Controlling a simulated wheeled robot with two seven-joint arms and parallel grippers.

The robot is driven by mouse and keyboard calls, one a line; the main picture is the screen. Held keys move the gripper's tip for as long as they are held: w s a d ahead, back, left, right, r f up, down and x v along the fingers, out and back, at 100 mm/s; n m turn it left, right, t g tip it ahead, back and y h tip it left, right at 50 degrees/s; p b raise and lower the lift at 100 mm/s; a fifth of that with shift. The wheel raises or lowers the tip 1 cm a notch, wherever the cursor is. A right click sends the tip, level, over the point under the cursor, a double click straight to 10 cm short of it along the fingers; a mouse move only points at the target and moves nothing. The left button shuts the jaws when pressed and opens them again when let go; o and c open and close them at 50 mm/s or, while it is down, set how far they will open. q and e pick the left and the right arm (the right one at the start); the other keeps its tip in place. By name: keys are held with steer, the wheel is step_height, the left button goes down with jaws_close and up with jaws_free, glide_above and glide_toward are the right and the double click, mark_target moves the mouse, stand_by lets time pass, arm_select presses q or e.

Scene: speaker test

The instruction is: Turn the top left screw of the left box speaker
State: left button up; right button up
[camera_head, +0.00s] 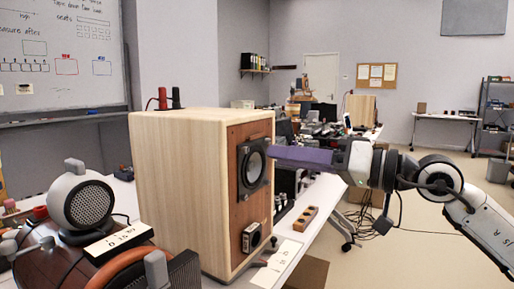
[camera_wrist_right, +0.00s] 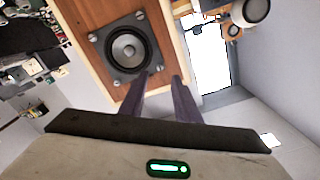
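The left box speaker (camera_head: 170,185) is a large light-wood cabinet with a brown front panel, standing upright on a table. Its round driver sits on a dark square plate (camera_head: 254,172); the wrist view shows the driver (camera_wrist_right: 128,50) with a screw at each plate corner. My right gripper (camera_head: 271,153) reaches in from the right to the plate's upper part. In the wrist view its two fingers (camera_wrist_right: 159,77) are apart, one either side of the plate's lower-right corner screw (camera_wrist_right: 160,69). I cannot tell whether they touch it. My left gripper is not in view.
A grey round speaker (camera_head: 84,205) stands left of the cabinet, beside a small white sign (camera_head: 118,242). An orange block with holes (camera_head: 306,218) lies on the table to the right. Red and black plugs (camera_head: 168,98) rise behind the cabinet. Open floor lies at right.

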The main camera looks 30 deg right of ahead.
mark_target(246, 151)
steer(key=p+x, duration=0.3)
steer(key=x, duration=0.3)
steer(key=shift+r, duration=0.2)
steer(key=shift+w+a+f, duration=0.2)
steer(key=shift+w+a, duration=0.1)
steer(key=shift+w, duration=0.1)
jaws_close()
